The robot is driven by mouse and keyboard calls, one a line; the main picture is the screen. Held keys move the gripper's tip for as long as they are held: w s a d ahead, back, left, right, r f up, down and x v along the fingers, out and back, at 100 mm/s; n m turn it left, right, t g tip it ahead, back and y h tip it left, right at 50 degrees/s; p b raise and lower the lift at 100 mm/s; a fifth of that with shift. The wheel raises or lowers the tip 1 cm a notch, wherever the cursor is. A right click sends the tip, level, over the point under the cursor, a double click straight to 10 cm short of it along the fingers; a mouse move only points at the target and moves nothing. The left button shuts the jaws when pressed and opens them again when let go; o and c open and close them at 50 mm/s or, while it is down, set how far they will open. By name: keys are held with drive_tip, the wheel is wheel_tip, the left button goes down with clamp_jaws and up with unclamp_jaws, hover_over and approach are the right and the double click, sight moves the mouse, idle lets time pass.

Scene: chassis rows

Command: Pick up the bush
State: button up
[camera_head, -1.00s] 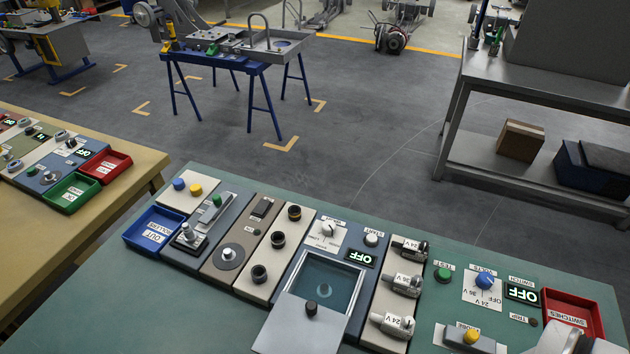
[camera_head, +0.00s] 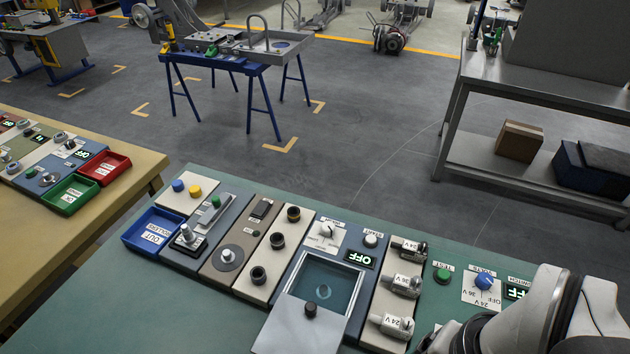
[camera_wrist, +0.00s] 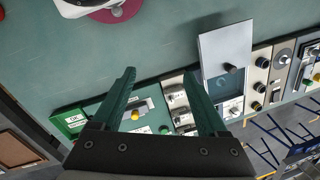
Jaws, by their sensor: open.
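No part is plainly marked as the bush. A pale ring-like piece (camera_head: 323,291) shows dimly behind the blue-tinted window of a panel; it could be the bush, but I cannot tell. Black round parts (camera_head: 277,239) stand in a row on the beige strip left of that panel. The head view shows my white arm at lower right, but not the fingertips.
A grey plate with a black knob (camera_head: 300,332) adjoins the window. Several 24 V units (camera_head: 402,286) stand right of it, near a blue dial (camera_head: 484,282). A blue tray (camera_head: 153,231) sits at the bench's left end. Bare green bench (camera_head: 150,310) lies at front left.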

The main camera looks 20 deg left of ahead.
drive_tip(key=w+a+r+n, duration=0.3)
drive_tip(key=w+a, duration=0.1)
drive_tip(key=w, duration=0.4)
drive_tip(key=n+t, duration=0.1)
drive_tip(key=n, duration=1)
hover_over(277, 236)
drive_tip(key=s+d, duration=0.3)
wheel_tip(277, 236, down, 7)
drive_tip(key=f, duration=0.4)
drive_tip(key=w+a+f, duration=0.1)
drive_tip(key=f, duration=0.4)
drive_tip(key=a+f, duration=0.1)
drive_tip(key=f, duration=0.4)
drive_tip(key=shift+w+f, duration=0.1)
drive_tip(key=shift+w, duration=0.1)
drive_tip(key=shift+f, duration=0.5)
drive_tip(key=shift+r, duration=0.1)
clamp_jaws()
